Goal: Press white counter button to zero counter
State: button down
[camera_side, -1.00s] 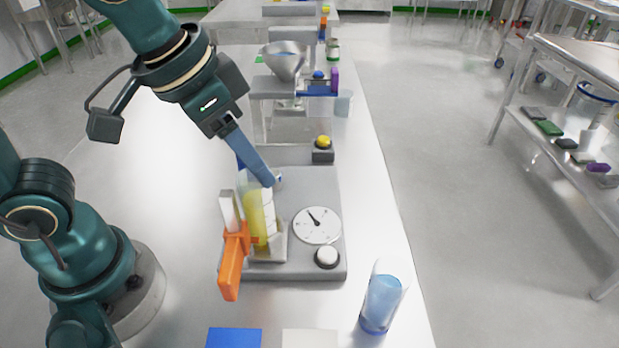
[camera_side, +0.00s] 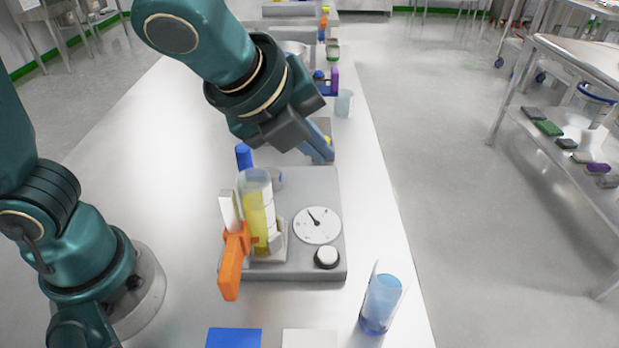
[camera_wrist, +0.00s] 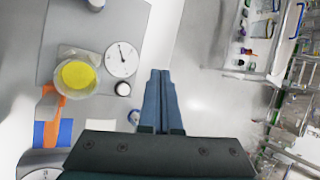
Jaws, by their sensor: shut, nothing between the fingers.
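The white counter button (camera_side: 327,257) is a round cap in a dark ring at the front right corner of a grey base plate (camera_side: 300,275). It also shows in the wrist view (camera_wrist: 123,88). A white dial (camera_side: 317,225) with a dark pointer sits just behind it; it also shows in the wrist view (camera_wrist: 121,59). My gripper (camera_side: 322,154) is shut and empty, above the back right part of the plate, well behind the button and apart from it. In the wrist view the closed fingers (camera_wrist: 160,75) are to the right of the button.
A clear cylinder with yellow contents (camera_side: 258,215) and an orange handle (camera_side: 232,265) stand left of the dial. A yellow button is partly hidden behind my gripper. Blue (camera_side: 234,338) and white (camera_side: 309,338) pads lie at the front.

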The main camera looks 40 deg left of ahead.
jog(key=s+d+f+m, duration=0.1)
jog(key=d+m, duration=0.3)
jog(key=d, duration=0.1)
jog(key=shift+s+d+f+h, duration=0.2)
jog(key=shift+d+f+h, duration=0.15)
jog(key=shift+h, duration=0.05)
jog(key=shift+f, duration=0.1)
send_over(327, 256)
jog(key=d, duration=0.1)
jog(key=shift+w+d+f, duration=0.1)
jog(key=shift+w+f, duration=0.1)
jog(key=shift+f, duration=1.95)
jog(key=shift+w+d+f, duration=0.1)
jog(key=shift+w+f, duration=0.05)
jog(key=shift+f, duration=2)
jog(key=shift+f, duration=0.15)
jog(key=shift+f, duration=0.3)
jog(key=shift+f, duration=0.7)
